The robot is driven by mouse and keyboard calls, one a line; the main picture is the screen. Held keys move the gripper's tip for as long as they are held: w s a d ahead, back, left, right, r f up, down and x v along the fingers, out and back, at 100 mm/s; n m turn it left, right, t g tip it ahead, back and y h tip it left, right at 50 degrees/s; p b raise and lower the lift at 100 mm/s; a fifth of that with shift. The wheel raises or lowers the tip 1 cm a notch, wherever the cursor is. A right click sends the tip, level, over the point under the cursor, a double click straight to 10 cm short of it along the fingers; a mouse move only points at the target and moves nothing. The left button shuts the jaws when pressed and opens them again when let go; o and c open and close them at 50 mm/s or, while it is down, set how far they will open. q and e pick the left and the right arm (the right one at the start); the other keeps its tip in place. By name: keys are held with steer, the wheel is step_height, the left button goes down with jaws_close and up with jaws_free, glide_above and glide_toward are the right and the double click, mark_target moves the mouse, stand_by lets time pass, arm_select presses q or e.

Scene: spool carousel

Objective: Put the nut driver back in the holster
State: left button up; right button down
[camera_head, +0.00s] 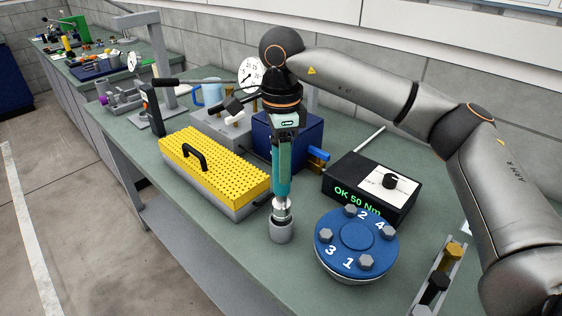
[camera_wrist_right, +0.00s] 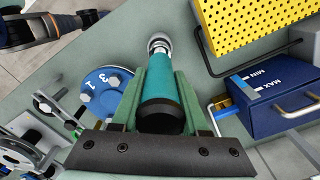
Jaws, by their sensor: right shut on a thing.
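The nut driver (camera_head: 282,170) is upright, with a long teal handle and a shiny metal lower end. It also shows in the right wrist view (camera_wrist_right: 168,78), running away between the fingers. My right gripper (camera_head: 287,122) is above it, shut on the top of its handle. A grey cylindrical cup (camera_head: 281,232), which looks like the holster, is directly below the metal end. The metal end meets or overlaps its top; I cannot tell how far inside it is. My left gripper is not in view.
A yellow perforated box (camera_head: 210,165) with a black handle is left of the driver. A blue box (camera_head: 262,140) is behind it. A blue numbered disc with bolts (camera_head: 356,236) and a black display box (camera_head: 345,195) are to the right. Bare green bench lies in front.

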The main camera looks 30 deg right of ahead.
steer(key=shift+r, duration=0.1)
stand_by(0.3)
steer(key=shift+f+b, duration=1.85)
steer(key=shift+f, duration=0.95)
steer(key=shift+c, duration=1.7)
jaws_free()
steer(key=shift+f, duration=0.1)
step_height(320, 180, up, 13)
steer(key=shift+f+p, duration=0.15)
steer(key=shift+p, duration=0.45)
